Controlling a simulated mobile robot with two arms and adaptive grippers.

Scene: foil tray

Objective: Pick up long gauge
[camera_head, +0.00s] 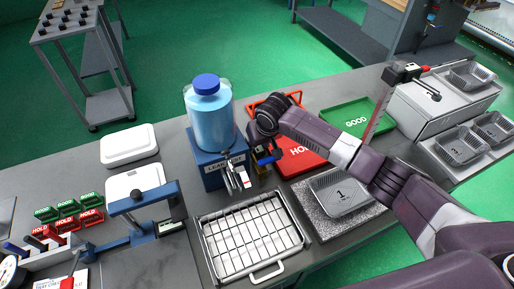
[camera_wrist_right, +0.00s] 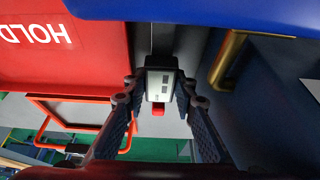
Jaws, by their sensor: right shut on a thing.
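My left gripper is not in view.
The leak-test stand (camera_head: 211,172) carries a blue bottle (camera_head: 212,121). A red HOLD tray (camera_head: 290,165) and green GOOD tray (camera_head: 342,113) lie behind my arm. A wire rack (camera_head: 207,248) and foil tray (camera_head: 338,193) are in front. A brass bracket (camera_wrist_right: 226,62) is beside the gripper.

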